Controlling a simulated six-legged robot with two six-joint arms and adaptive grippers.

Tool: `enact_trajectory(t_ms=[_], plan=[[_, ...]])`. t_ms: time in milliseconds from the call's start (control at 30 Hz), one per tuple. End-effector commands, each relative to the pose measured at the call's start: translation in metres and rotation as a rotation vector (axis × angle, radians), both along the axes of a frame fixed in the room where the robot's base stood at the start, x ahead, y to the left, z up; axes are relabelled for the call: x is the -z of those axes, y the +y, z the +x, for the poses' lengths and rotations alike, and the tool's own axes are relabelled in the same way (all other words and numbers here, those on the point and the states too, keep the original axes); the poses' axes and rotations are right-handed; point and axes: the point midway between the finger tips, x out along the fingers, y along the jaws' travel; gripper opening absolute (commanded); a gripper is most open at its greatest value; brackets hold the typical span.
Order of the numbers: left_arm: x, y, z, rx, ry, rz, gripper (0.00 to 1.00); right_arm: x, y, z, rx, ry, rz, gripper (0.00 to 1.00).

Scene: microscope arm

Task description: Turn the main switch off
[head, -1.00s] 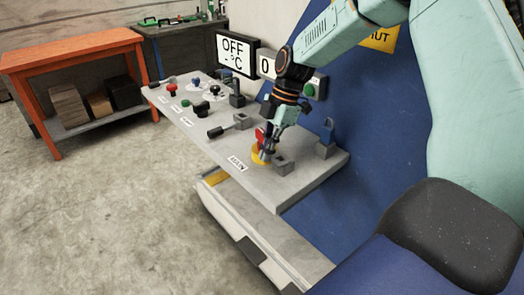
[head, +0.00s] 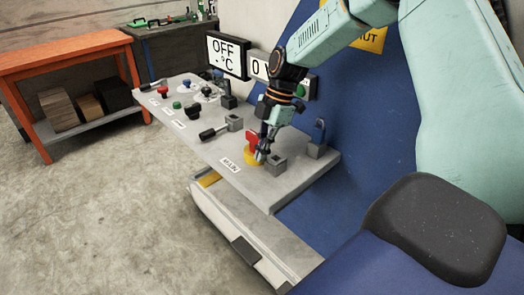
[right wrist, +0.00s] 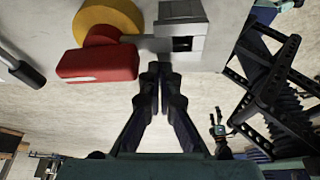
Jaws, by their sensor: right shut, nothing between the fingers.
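The main switch has a red handle (head: 252,141) on a round yellow base (head: 250,157), beside a MAIN label (head: 231,165) on the grey panel. My right gripper (head: 261,156) is shut and empty, pointing down close to the red handle; it partly hides the switch in the head view. In the right wrist view the red handle (right wrist: 97,62) and yellow base (right wrist: 108,20) lie left of the shut fingertips (right wrist: 160,72), with a visible gap. I cannot tell whether another part of the finger touches the handle.
A grey block with a square hole (head: 277,165) stands right of the switch; it also shows in the right wrist view (right wrist: 183,12). A black-handled lever (head: 213,132) and several knobs share the panel. A display (head: 226,54) reads OFF. An orange table (head: 65,52) stands at left.

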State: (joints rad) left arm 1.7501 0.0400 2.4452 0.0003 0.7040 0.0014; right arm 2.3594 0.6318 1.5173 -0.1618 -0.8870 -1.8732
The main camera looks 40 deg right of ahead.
Motion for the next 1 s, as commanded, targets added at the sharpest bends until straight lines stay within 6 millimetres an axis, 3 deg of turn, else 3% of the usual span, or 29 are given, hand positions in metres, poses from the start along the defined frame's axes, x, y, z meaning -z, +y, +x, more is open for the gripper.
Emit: enact_trajectory(t_ms=[33, 500, 1000], plan=[[-0.001, 0.000, -0.010, 0.007, 0.026, -0.001, 0.89, -0.004, -0.001, 0.001, 0.001, -0.004, 0.000, 0.00], [-0.001, 0.000, -0.010, 0.008, 0.026, -0.002, 0.89, -0.064, -0.022, 0.000, 0.001, -0.003, 0.000, 0.00], [-0.001, 0.000, -0.008, 0.008, 0.020, -0.002, 0.89, -0.073, -0.026, -0.001, 0.000, -0.001, 0.000, 0.00]])
